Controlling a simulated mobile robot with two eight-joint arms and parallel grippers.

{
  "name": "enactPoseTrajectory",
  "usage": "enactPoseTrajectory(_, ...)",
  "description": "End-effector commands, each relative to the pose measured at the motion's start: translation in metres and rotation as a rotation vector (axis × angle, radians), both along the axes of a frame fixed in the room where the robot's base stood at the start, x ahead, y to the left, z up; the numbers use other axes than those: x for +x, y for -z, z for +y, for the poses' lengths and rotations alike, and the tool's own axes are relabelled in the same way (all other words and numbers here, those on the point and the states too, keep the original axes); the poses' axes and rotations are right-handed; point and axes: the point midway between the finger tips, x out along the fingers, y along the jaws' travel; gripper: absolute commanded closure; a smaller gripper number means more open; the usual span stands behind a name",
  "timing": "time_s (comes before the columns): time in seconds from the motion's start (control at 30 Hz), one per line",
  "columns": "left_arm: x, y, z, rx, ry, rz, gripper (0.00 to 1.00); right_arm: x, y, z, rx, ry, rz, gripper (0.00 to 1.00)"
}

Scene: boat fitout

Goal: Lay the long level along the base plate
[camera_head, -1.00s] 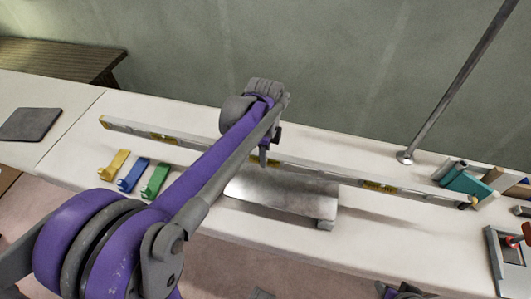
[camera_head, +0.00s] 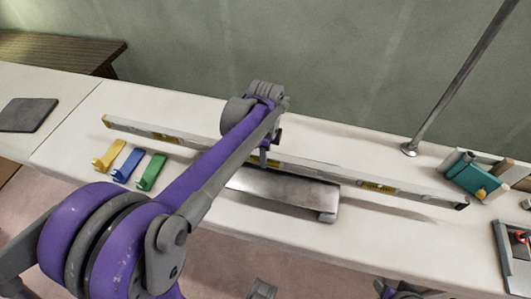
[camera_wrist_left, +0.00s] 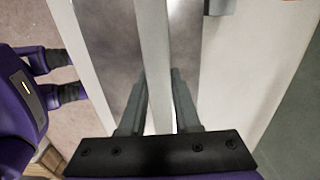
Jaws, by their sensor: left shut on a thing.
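The long level (camera_head: 330,171) is a slim pale bar with yellow-marked windows, running lengthwise along the bench. My left gripper (camera_head: 264,158) is shut on it near its middle. In the left wrist view the level (camera_wrist_left: 153,60) passes between the two dark fingers (camera_wrist_left: 158,105). The base plate (camera_head: 285,190) is a shiny metal plate on the bench, just in front of the level in the head view. A shadow shows below the level's right part, so it appears held above the bench. My left arm hides part of the level.
Yellow (camera_head: 108,155), blue (camera_head: 128,165) and green (camera_head: 152,171) blocks lie left of my arm. A teal item (camera_head: 478,177) sits near the level's right end. A slanted metal pole (camera_head: 450,90) rises behind. A grey block (camera_head: 327,215) is at the plate's right corner.

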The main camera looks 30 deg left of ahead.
Motion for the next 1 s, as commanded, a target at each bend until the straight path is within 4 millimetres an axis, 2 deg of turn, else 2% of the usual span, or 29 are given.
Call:
enactPoseTrajectory(0.13, 0.0001, 0.0060, -0.0001, 0.000, 0.000, 0.000, 1.00, -0.0002, 0.0039, 0.0000, 0.000, 0.000, 0.001, 0.50)
enactPoseTrajectory(0.43, 0.0001, 0.0065, 0.0000, 0.000, 0.000, 0.000, 1.00, -0.0002, 0.0040, 0.0000, 0.000, 0.000, 0.001, 0.50)
enactPoseTrajectory(0.47, 0.0001, 0.0065, 0.0000, 0.000, 0.000, 0.000, 0.67, -0.0002, 0.0040, 0.0000, 0.000, 0.000, 0.001, 0.50)
enactPoseTrajectory(0.63, 0.0001, 0.0066, 0.0000, 0.000, 0.000, 0.000, 0.37, -0.0001, 0.0041, 0.0000, 0.000, 0.000, 0.001, 0.50)
enactPoseTrajectory(0.67, 0.0001, 0.0066, 0.0000, 0.000, 0.000, 0.000, 0.34, -0.0001, 0.0041, 0.0000, 0.000, 0.000, 0.001, 0.50)
enactPoseTrajectory(1.0, 0.0003, 0.0030, 0.0001, 0.000, 0.000, 0.000, 0.34, -0.0001, 0.0032, 0.0000, 0.000, 0.000, 0.001, 0.50)
